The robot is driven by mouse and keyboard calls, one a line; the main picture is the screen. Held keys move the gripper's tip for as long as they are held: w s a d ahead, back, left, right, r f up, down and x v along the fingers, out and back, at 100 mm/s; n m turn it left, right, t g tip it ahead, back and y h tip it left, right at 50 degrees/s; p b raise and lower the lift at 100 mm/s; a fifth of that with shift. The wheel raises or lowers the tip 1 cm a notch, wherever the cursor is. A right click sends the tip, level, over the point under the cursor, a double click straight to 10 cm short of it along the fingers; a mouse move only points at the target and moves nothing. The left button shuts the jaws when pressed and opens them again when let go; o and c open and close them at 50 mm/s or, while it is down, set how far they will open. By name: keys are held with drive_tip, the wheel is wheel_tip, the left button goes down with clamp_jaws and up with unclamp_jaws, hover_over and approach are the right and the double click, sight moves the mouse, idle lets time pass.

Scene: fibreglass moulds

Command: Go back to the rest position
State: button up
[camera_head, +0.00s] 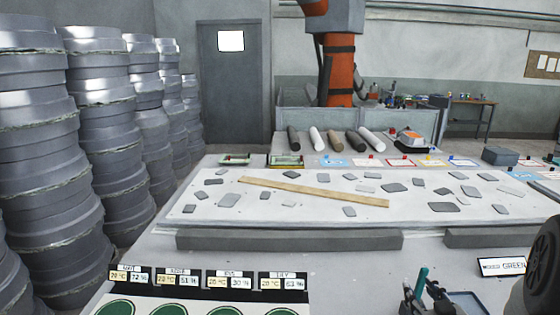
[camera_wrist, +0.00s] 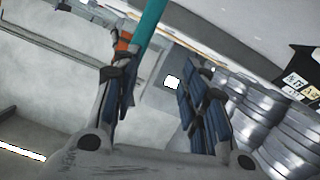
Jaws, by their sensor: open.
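My gripper (camera_wrist: 160,90) shows in the wrist view with its two dark-padded fingers spread apart. The gap between them is empty, and the far room with a door shows through it. A teal rod (camera_wrist: 150,22) rises beyond the left finger; I cannot tell whether it touches the finger. In the head view a teal upright piece (camera_head: 421,280) stands among small dark parts at the bottom right; I cannot tell whether these belong to my gripper.
A white table (camera_head: 300,212) carries scattered grey flat pieces and a wooden strip (camera_head: 315,191). Several rolls (camera_head: 336,141) lie behind it. Tall stacks of grey moulds (camera_head: 110,140) crowd the left. An orange robot arm (camera_head: 338,70) stands at the back.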

drive_tip(key=s+a+r+g+h, duration=0.2)
drive_tip(key=a+r+g, duration=0.1)
drive_tip(key=a+r, duration=0.3)
drive_tip(key=s+a+r+g+y, duration=0.1)
drive_tip(key=s+a+r+g, duration=0.1)
drive_tip(key=s+a, duration=0.3)
drive_tip(key=s+a+r+m+g+y, duration=0.1)
drive_tip(key=s+a+g, duration=0.2)
drive_tip(key=s, duration=1)
drive_tip(key=s+a+r+g+y, duration=0.1)
drive_tip(key=s+a+r+g, duration=0.1)
drive_tip(key=s+a, duration=0.7)
drive_tip(key=shift+a+r+m, duration=0.15)
drive_tip(key=shift+r+m, duration=0.2)
drive_tip(key=shift+m, duration=0.05)
